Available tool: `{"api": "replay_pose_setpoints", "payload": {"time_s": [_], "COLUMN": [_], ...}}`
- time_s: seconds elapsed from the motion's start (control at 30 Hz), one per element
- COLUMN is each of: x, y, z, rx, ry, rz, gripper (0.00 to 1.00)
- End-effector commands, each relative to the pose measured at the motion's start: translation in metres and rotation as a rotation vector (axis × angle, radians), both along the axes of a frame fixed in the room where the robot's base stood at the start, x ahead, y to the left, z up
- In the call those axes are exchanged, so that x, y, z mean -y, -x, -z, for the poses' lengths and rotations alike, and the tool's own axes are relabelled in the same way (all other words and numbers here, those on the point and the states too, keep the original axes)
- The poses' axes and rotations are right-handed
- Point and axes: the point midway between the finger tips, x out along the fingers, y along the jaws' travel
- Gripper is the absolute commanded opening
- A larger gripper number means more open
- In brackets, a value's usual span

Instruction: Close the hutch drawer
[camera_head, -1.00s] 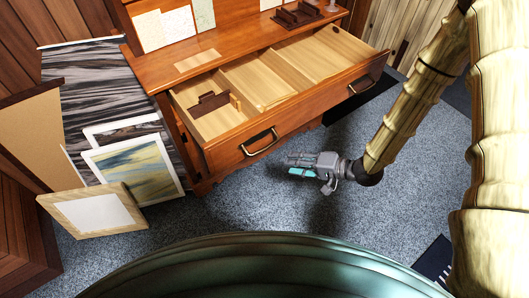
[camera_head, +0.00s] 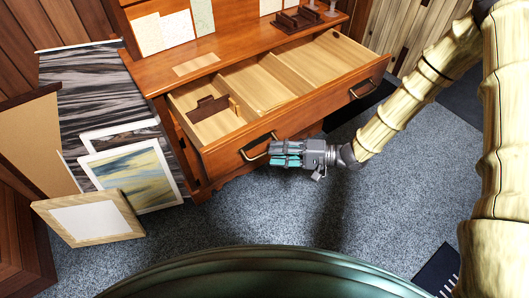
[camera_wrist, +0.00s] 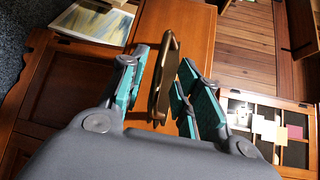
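The hutch (camera_head: 240,42) is an orange-brown wooden piece at the top of the head view. Its wide drawer (camera_head: 315,108) is pulled out, with the pale interior showing. The drawer front has two dark metal handles, a left one (camera_head: 248,152) and a right one (camera_head: 363,88). My gripper (camera_head: 274,153) is at the left handle, in front of the drawer front. In the wrist view, the handle (camera_wrist: 163,80) lies between the teal fingers. The fingers are apart, with gaps on both sides of the handle. Finger contact with the drawer front cannot be told.
A dark divider piece (camera_head: 207,107) lies inside the drawer. Framed pictures (camera_head: 135,175) and a light wood frame (camera_head: 92,218) lean at the left of the hutch. Papers and a small brown organizer (camera_head: 297,20) stand on the hutch top. Grey carpet (camera_head: 260,210) in front is clear.

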Motion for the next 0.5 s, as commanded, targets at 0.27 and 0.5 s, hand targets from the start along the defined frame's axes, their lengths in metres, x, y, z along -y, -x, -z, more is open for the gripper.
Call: {"api": "replay_pose_setpoints", "payload": {"time_s": [0.27, 0.5], "x": [-0.034, -0.043], "y": [-0.005, -0.006], "z": [0.005, 0.006], "rx": [0.000, 0.000], "ry": [-0.001, 0.001], "rz": [0.000, 0.000], "gripper": [0.32, 0.32]}}
